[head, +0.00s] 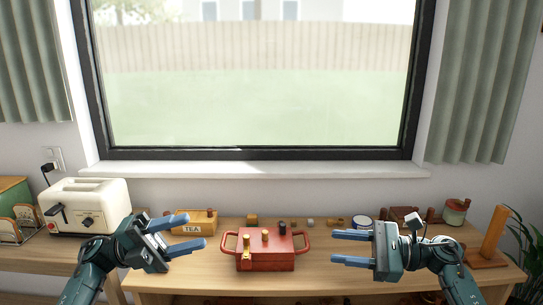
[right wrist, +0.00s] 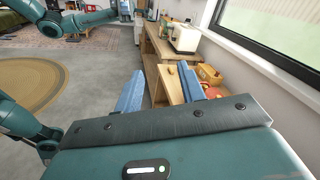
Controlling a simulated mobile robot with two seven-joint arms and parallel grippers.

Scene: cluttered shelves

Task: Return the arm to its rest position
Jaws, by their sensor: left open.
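My left gripper (head: 188,232) is in the head view, left of the red box. Its two blue fingers are apart with nothing between them, and it is held above the table. My right gripper (head: 351,248) is right of the red box, its blue fingers spread and pointing left, with nothing between them. In the right wrist view my right gripper (right wrist: 166,90) also shows open and empty, with the wooden furniture beyond its fingers. The red box (head: 265,259) has side handles and several small pegs on top, and stands between the two grippers, touching neither.
The wooden table (head: 200,284) runs beneath a window. A cream toaster (head: 84,206) stands left. Jars, small blocks and a wooden stand (head: 490,240) are at the right. Open floor (right wrist: 85,85) shows in the wrist view.

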